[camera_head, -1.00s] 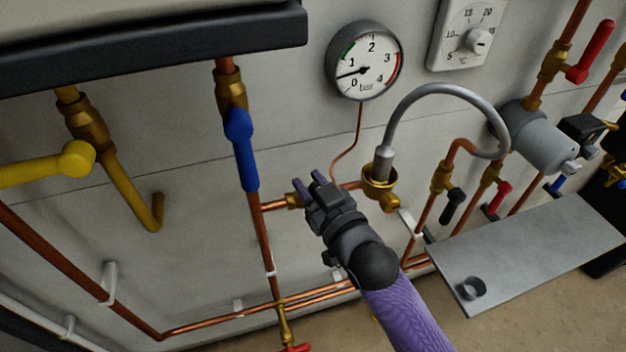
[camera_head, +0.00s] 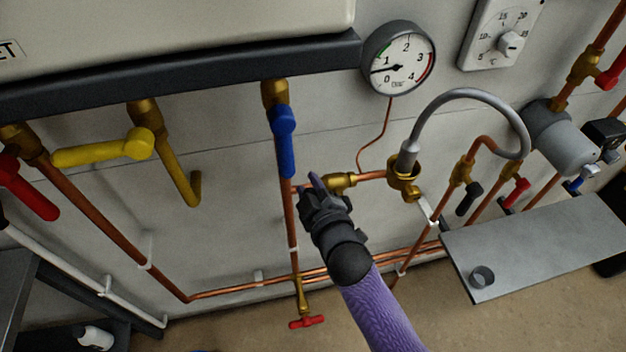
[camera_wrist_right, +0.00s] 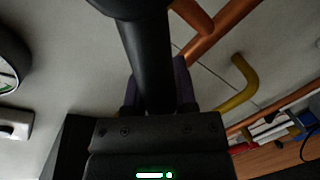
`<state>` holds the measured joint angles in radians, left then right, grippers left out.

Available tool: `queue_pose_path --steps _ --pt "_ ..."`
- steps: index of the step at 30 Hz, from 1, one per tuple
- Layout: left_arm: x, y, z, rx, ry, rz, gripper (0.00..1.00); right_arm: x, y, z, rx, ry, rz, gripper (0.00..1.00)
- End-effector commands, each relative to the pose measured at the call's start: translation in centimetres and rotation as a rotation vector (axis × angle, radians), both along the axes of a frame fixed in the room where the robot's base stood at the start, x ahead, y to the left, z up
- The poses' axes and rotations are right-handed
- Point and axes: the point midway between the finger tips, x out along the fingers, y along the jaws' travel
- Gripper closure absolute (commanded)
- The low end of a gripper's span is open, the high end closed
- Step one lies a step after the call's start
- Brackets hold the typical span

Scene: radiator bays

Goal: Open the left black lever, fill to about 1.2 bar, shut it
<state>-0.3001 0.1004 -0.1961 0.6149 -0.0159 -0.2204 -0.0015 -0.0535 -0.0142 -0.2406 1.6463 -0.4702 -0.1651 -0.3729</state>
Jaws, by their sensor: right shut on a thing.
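My right gripper (camera_head: 312,188) is at the copper branch between the blue-handled pipe and the filling cup, just left of a brass valve (camera_head: 341,182). In the right wrist view its purple fingers (camera_wrist_right: 158,85) are shut on a black lever (camera_wrist_right: 148,50). In the head view the gripper hides that lever. The pressure gauge (camera_head: 398,58) has its needle between 0 and 1 bar, at roughly half a bar. Its edge also shows in the right wrist view (camera_wrist_right: 8,62). A second black lever (camera_head: 469,199) hangs farther right, untouched. My left gripper is not in view.
A blue lever (camera_head: 283,142) hangs close above my right gripper. Yellow (camera_head: 105,149) and red (camera_head: 30,188) levers are to the left. A grey hose (camera_head: 470,95) arches to the right. A grey shelf (camera_head: 540,240) with a small cup (camera_head: 482,277) juts out at lower right.

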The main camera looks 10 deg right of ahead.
Motion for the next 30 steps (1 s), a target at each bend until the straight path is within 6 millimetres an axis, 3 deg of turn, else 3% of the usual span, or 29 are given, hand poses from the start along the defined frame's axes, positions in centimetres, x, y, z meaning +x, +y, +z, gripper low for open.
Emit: queue_pose_path --steps 9,25,26,30 --pt "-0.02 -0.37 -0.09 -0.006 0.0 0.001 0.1 -0.02 0.26 -0.69 -0.099 -0.003 0.001 1.0" --pt "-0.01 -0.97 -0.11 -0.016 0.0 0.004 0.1 -0.04 0.28 -0.83 -0.115 -0.003 0.0 1.0" --pt "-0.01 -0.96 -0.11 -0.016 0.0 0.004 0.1 -0.04 0.28 -0.83 -0.115 -0.002 0.001 0.59" --pt "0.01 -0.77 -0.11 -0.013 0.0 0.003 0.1 -0.03 0.26 -0.8 -0.116 -0.003 0.0 0.3"
